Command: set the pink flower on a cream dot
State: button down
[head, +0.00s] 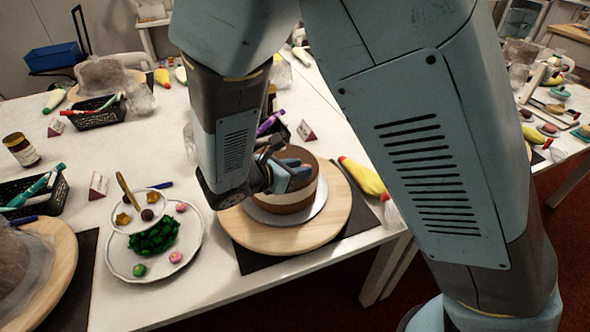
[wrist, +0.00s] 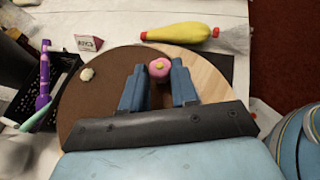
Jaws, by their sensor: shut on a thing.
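My gripper (wrist: 159,72) is shut on the pink flower (wrist: 159,68), which has a yellow centre and shows between the fingertips in the wrist view. The gripper is over the chocolate-brown top of the cake (wrist: 112,68), towards its right edge there; I cannot tell how high. One cream dot (wrist: 87,74) shows on the cake's left side, well apart from the flower. In the head view my gripper (head: 292,172) is at the cake (head: 290,201), and the held flower is hidden. The cake stands on a silver board (head: 262,217) on a wooden turntable (head: 338,221).
A plate (head: 116,258) at left holds a small bowl (head: 124,222), green leaves (head: 155,236) and more flowers. A yellow piping bag (head: 362,177) lies right of the turntable. A black basket with pens (wrist: 37,95) and a small sign (wrist: 88,43) are close by.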

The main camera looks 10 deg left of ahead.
jog(key=shift+f, duration=0.3)
jog(key=c, duration=0.8)
grip_release()
jog(key=shift+c, duration=0.2)
jog(key=v, duration=1.2)
